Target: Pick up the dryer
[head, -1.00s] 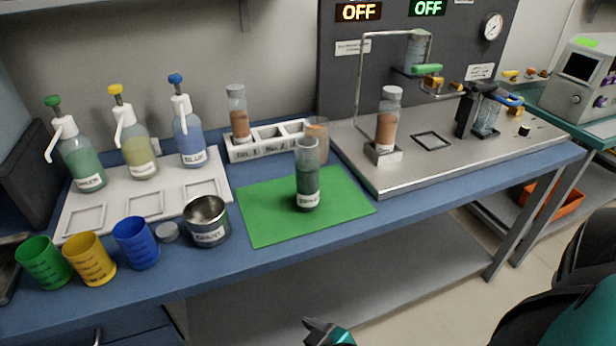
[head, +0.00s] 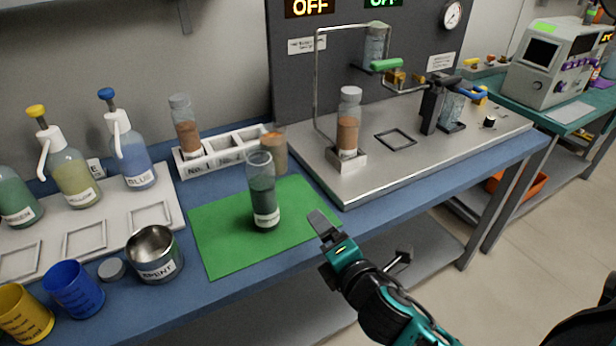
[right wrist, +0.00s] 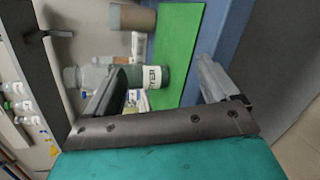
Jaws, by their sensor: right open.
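The dryer appears to be the clear cylinder (head: 263,195) with dark green contents and a white label, standing upright on the green mat (head: 215,255). The label is too small to read surely. My right gripper (head: 362,238) is open and empty, in front of and to the right of the cylinder, apart from it. In the right wrist view the cylinder (right wrist: 150,77) lies sideways in the picture, beyond the open fingers (right wrist: 165,70). My left gripper is not in view.
A jar (head: 273,150) with brown contents stands close behind the cylinder. The SPENT cup (head: 155,262) is left of the mat. A white rack (head: 215,155) stands behind, and a metal platform (head: 370,180) with a holder and tube is at right. The mat's right part is clear.

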